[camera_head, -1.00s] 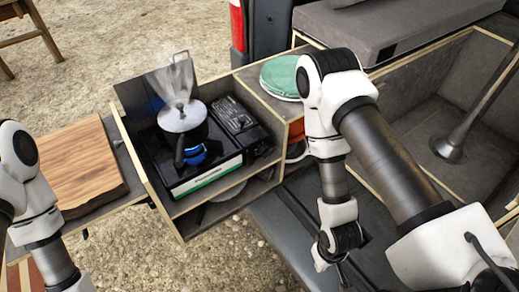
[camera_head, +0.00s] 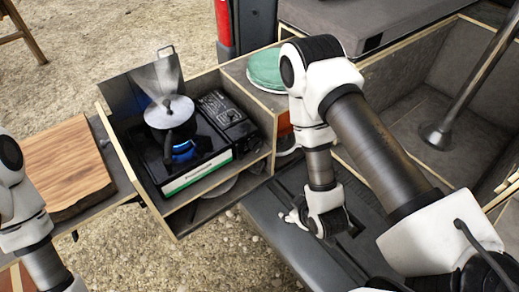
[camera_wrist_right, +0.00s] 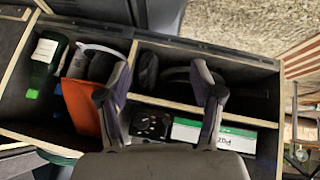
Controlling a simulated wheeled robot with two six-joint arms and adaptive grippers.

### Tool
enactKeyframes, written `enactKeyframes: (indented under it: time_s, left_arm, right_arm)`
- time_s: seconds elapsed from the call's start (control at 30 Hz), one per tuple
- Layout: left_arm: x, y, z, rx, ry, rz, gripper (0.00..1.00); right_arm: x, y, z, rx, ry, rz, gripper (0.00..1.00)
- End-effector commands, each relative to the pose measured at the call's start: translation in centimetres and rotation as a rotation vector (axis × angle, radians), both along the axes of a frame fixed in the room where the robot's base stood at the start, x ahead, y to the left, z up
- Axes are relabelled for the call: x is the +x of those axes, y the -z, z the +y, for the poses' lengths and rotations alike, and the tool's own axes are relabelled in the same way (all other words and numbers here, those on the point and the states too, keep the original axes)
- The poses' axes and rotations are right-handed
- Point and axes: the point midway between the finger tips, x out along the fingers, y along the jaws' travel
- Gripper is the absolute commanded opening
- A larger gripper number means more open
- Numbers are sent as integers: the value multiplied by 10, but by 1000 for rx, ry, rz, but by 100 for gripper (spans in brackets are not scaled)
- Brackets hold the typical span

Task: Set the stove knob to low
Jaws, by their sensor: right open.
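The black camp stove (camera_head: 205,165) sits in the wooden pull-out box, with a blue flame lit under a steaming lidded pot (camera_head: 170,113). My left gripper is out of view.
The wooden box wall (camera_head: 267,110) stands between the stove and my right arm. A lower shelf (camera_head: 215,203) is under the stove. A wooden board (camera_head: 65,170) lies at the left.

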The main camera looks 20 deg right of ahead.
Motion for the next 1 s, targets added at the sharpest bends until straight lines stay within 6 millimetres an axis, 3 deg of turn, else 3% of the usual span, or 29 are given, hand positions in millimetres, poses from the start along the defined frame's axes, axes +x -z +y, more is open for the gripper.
enactKeyframes:
  time_s: [0.03, 0.1, 0.2, 0.4, 0.7, 1.0]
  left_arm:
    - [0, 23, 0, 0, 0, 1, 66]
    - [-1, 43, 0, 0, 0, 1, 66]
    - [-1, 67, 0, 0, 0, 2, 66]
    - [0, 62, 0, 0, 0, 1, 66]
    - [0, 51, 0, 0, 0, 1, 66]
    - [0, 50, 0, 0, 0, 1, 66]
  right_arm:
    - [37, -6, 4, -50, -67, -171, 66]
    - [83, -35, 9, -123, -138, -409, 66]
    - [118, -61, 18, -152, -167, -588, 66]
    - [136, -75, 20, -154, -170, -618, 66]
    - [187, -57, 23, -152, -169, -616, 66]
    - [200, -51, 23, -152, -168, -613, 66]
